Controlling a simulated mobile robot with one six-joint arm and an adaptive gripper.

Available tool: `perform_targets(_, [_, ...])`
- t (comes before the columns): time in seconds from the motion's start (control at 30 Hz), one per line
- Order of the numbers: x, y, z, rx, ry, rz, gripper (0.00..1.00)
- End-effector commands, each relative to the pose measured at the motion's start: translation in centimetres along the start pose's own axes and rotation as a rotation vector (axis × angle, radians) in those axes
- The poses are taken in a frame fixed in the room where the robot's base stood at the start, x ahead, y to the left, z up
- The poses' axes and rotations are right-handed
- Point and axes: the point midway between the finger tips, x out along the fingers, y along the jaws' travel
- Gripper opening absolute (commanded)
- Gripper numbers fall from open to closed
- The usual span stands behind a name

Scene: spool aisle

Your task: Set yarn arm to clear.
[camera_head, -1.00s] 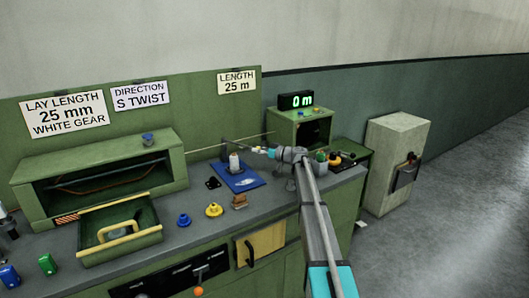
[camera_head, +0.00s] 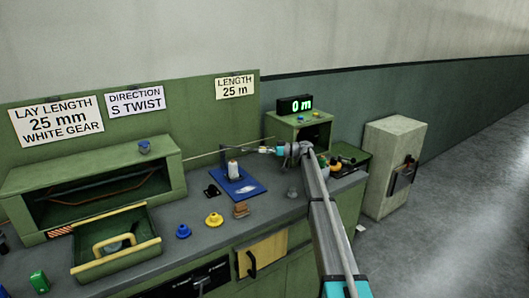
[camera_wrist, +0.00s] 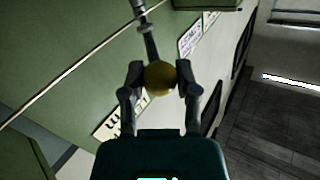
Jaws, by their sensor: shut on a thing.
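The yarn arm shows in the wrist view as a dark rod (camera_wrist: 152,45) ending in a yellow ball knob (camera_wrist: 160,78). My gripper (camera_wrist: 161,80) has one finger on each side of the knob and is shut on it. In the head view my gripper (camera_head: 265,150) is above the bench, to the right of the white spool (camera_head: 233,168) on the blue plate (camera_head: 246,190). The knob is small there, and the rod is hard to tell from the thin pale line behind it.
A green box (camera_head: 312,122) with a display (camera_head: 295,104) reading "0 m" stands behind my gripper. A pale cabinet (camera_head: 391,165) stands at right; the floor beyond is clear.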

Motion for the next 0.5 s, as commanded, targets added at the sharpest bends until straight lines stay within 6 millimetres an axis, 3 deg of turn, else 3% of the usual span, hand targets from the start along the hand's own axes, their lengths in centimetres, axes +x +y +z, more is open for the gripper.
perform_targets(0.43, [0.56,-0.15,0.14,0.0,-0.007,-0.013,0.0])
perform_targets(0.47, [0.59,-0.17,0.15,0.0,-0.007,-0.014,0.46])
perform_targets(0.5, [0.65,-0.18,0.15,0.0,-0.007,-0.014,0.53])
